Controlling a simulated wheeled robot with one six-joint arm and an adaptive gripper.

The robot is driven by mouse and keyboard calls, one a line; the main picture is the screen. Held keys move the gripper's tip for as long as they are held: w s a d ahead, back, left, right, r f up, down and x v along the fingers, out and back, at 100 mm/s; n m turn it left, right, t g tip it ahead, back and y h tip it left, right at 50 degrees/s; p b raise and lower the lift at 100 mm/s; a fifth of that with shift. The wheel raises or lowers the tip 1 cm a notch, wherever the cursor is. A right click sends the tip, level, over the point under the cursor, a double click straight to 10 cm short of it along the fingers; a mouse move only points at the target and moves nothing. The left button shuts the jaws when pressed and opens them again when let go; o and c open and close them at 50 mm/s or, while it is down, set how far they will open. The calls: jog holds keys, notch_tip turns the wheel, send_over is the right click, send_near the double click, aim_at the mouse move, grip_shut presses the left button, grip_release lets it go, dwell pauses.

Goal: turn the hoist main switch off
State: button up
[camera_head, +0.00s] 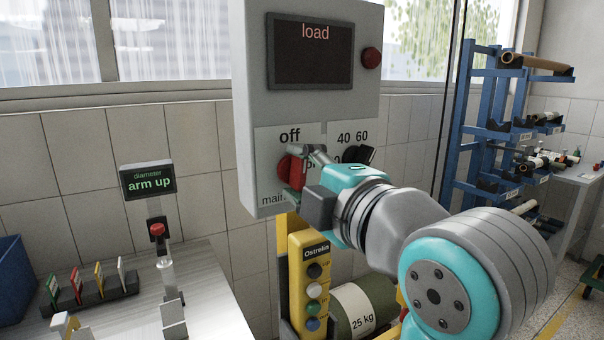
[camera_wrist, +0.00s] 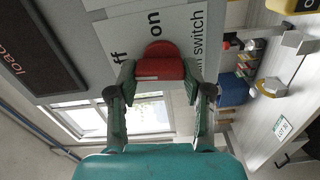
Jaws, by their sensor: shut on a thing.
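The hoist main switch is a red knob (camera_head: 289,168) on the white label plate of a grey control box (camera_head: 255,100). The word "off" is above it; "on" is largely hidden by my gripper. In the wrist view the red knob (camera_wrist: 160,64) sits between my two fingers, with "off" to its left and "on" above it. Its grip bar runs left to right there, with a pale mark at the left end, on the "off" side. My gripper (camera_head: 304,168) is shut on the knob, a finger against each side (camera_wrist: 160,82).
A black selector knob (camera_head: 358,155) marked 40 and 60 is close right of my gripper. A red button (camera_head: 372,58) sits beside the "load" screen (camera_head: 310,50). Below are a yellow button pendant (camera_head: 308,280) and a 25 kg roll (camera_head: 365,305). A bench (camera_head: 215,290) stands left.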

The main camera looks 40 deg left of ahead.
jog(key=shift+f+n, duration=0.1)
jog(key=shift+n, duration=0.8)
jog(key=o, duration=1.2)
jog(key=shift+c, duration=0.2)
jog(key=shift+d, duration=0.1)
jog(key=v, duration=1.2)
